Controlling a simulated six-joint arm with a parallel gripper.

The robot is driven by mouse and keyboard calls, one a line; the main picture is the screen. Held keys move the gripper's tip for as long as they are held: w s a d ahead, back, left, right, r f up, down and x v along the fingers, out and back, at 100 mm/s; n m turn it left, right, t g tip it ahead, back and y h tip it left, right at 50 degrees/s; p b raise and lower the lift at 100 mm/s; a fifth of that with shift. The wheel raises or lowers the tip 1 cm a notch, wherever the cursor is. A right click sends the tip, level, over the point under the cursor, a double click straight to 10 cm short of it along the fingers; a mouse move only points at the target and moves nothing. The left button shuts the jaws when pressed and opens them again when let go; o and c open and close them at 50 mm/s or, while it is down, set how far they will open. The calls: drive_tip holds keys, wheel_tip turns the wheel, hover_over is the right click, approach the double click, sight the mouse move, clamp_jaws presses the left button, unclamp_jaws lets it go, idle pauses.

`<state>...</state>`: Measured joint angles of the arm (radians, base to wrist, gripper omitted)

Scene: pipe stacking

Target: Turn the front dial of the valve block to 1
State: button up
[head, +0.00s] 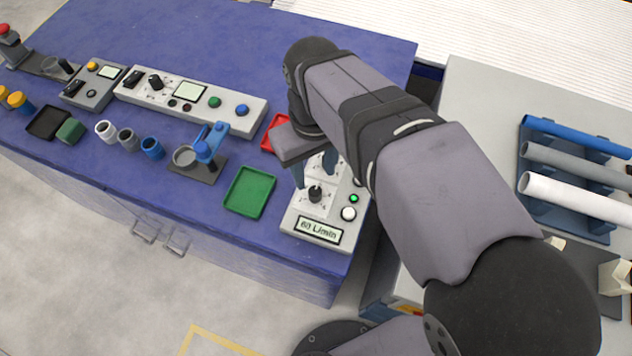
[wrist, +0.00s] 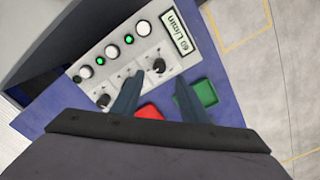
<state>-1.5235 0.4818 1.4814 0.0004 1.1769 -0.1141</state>
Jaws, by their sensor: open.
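The valve block (head: 331,212) is a light grey box at the right front corner of the blue table. Its display (head: 318,230) reads "60 L/min". The front dial (head: 315,194) is a black knob just behind the display. It also shows in the wrist view (wrist: 158,66); its scale and setting are too small to read. A second black dial (wrist: 103,100) sits farther back on the block. My gripper (head: 315,179) is open and empty, pointing down with its fingers on either side of the front dial in the picture. I cannot tell whether they touch it.
On the block are a lit green lamp (head: 354,198) and a white button (head: 348,214). A green tray (head: 250,191) and a red tray (head: 273,133) lie to the left. A blue clamp stand (head: 207,150) stands farther left. A pipe rack (head: 552,205) stands on the right-hand table.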

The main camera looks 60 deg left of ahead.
sight(315, 190)
drive_tip(key=shift+f+p, duration=0.4)
drive_tip(key=shift+f, duration=3.15)
clamp_jaws()
